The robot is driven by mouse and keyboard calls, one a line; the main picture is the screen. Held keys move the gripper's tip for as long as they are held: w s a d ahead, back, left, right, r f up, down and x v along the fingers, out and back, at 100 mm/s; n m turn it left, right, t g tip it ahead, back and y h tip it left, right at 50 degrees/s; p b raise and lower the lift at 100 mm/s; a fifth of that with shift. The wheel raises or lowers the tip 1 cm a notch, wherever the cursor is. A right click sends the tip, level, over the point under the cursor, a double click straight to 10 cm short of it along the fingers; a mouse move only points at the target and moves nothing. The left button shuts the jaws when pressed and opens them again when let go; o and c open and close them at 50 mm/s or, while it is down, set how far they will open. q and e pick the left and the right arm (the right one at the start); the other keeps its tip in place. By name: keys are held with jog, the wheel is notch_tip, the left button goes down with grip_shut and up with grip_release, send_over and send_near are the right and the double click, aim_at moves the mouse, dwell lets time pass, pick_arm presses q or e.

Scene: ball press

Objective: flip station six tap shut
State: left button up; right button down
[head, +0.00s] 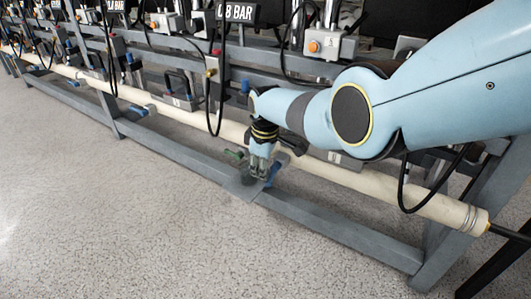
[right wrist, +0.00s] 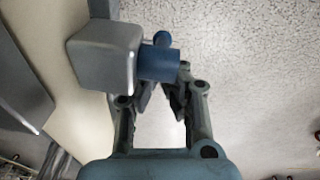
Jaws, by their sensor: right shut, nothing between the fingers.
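My right gripper (head: 258,174) is shut and empty, pointing down by the low cream pipe. A blue tap lever (head: 275,170) is just right of its fingertips. In the right wrist view a grey metal tap block (right wrist: 105,55) carries a blue handle (right wrist: 158,63), which lies just past the tips of the right gripper (right wrist: 161,92). I cannot tell whether they touch. My gripper and forearm partly hide this tap in the head view. No station number is readable on it. My left gripper is not in view.
The cream pipe (head: 345,177) runs along the grey frame (head: 330,225). Another blue lever (head: 140,110) is farther left. Black hoses hang from the rack. The speckled floor (head: 110,220) in front is clear.

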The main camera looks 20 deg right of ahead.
jog(key=shift+r+p, duration=0.6)
jog(key=shift+r, duration=0.3)
